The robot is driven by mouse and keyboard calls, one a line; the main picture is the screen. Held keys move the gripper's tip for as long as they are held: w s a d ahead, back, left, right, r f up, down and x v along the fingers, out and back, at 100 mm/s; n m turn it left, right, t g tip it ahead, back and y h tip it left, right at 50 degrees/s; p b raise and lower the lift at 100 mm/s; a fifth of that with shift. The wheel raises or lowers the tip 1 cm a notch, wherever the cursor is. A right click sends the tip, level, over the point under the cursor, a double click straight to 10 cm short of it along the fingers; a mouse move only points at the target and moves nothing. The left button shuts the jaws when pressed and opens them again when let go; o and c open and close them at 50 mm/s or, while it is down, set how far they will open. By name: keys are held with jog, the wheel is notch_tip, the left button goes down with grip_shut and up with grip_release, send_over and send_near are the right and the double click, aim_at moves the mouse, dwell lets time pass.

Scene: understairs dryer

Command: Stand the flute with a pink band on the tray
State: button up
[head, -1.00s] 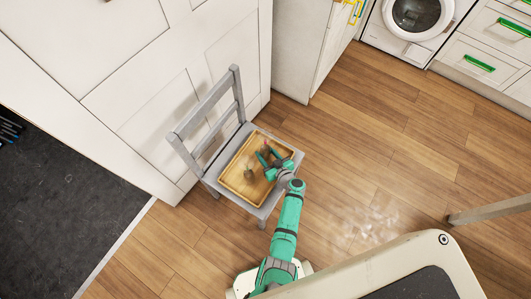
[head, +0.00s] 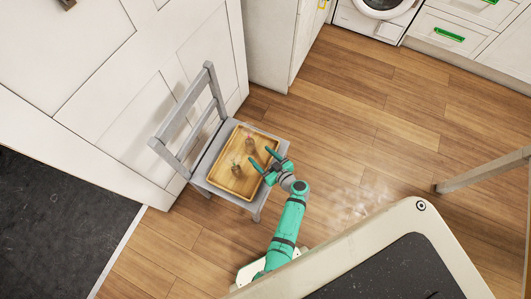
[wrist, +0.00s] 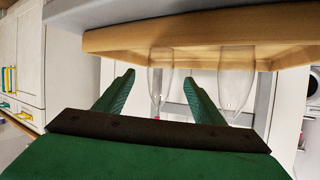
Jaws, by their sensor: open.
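The wooden tray (head: 216,171) lies on the seat of a grey chair. Two clear flutes stand upright on it. The farther flute (head: 249,146) seems to be the one with the pink band; a small pink-red mark shows on the left flute (wrist: 157,116) in the wrist view, which is upside down. The other flute (head: 237,169) stands nearer the tray's front left. My gripper (head: 261,158) is open and empty at the tray's right edge, pointing toward the flutes. In the wrist view the pink-marked flute appears between the spread fingers (wrist: 158,80), apparently beyond their tips.
The chair's backrest (head: 187,120) rises on the tray's left, close to white panelling (head: 130,70). Wooden floor (head: 360,120) is open to the right. A washer (head: 375,12) and drawers stand at the back. A wooden bar (head: 485,170) juts in at the right.

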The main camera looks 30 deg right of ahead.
jog(key=shift+v, duration=1.65)
